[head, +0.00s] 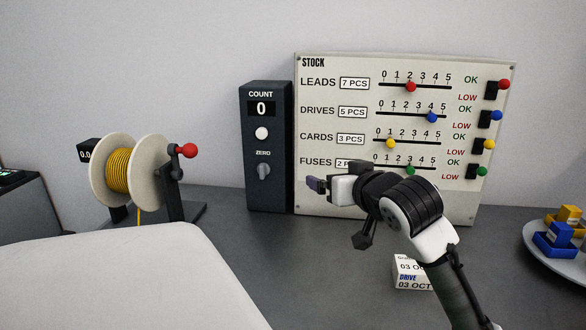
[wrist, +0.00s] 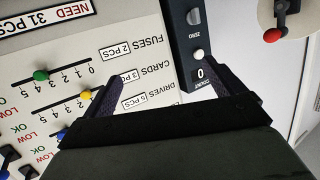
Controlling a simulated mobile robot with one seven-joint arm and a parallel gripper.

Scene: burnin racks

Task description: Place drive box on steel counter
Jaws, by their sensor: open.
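A small white box (head: 411,284) marked "DRIVE" and "03 OCT" sits on the dark grey counter (head: 300,265), in front of the stock board. My forearm hides its right side. My gripper (head: 317,186) is raised in front of the board's lower left corner, to the left of the box and higher than it. In the wrist view my gripper (wrist: 157,88) is open, with nothing between its fingers. The wrist camera faces the board and the count unit; the box does not show there.
The stock board (head: 340,195) and the dark count unit (head: 265,185) stand at the back. A yellow cable reel (head: 103,168) is at the left. A plate (head: 540,262) with blue and yellow pieces is at the right. The counter's middle is mostly clear.

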